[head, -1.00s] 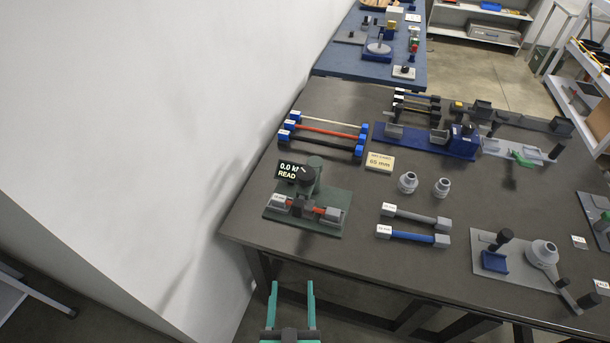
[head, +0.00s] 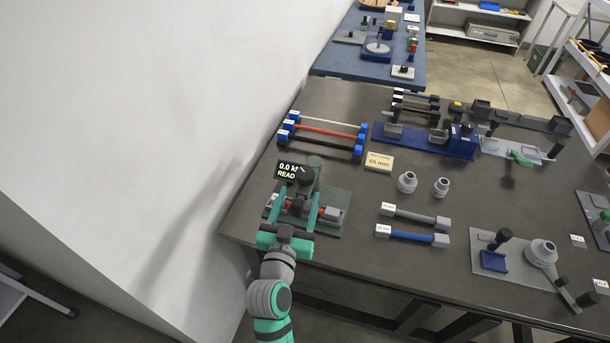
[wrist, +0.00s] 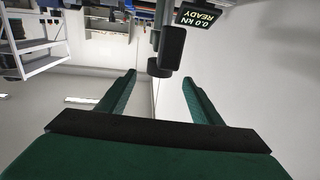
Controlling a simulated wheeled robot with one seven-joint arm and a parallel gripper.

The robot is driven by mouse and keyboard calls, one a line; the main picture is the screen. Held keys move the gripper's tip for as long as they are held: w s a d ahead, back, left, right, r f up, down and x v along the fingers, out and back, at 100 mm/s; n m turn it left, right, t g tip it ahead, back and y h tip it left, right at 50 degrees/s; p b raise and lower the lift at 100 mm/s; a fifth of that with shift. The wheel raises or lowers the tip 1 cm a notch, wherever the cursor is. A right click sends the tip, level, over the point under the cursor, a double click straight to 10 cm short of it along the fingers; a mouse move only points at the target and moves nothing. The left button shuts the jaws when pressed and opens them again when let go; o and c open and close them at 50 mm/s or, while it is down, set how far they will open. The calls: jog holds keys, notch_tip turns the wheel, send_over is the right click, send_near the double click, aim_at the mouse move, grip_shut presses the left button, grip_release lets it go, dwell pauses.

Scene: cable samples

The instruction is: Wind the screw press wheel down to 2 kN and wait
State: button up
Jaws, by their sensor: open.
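The screw press stands at the table's near left on a green base plate (head: 332,213). Its dark round wheel (head: 306,175) sits at the top, beside a black display (head: 290,171) reading 0.0 kN. A red cable sample with grey ends lies in the press, partly hidden by my fingers. My gripper (head: 297,194) is open over the front of the press, its fingers pointing towards the wheel. Dark parts of the press (wrist: 171,46) show ahead, between the fingertips' lines; nothing is between the fingers.
A white wall (head: 150,120) rises close on the left. Behind the press are a rack of cables (head: 325,133) and a cream sign (head: 379,161). Grey fittings (head: 407,182) and two cable samples (head: 412,236) lie to the right. Bare table shows between them.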

aim_at(302, 183)
jog(key=x, duration=0.8)
jog(key=shift+w, duration=0.4)
jog(key=shift+d, duration=0.2)
jog(key=shift+a, duration=0.25)
jog(key=c, duration=1.1)
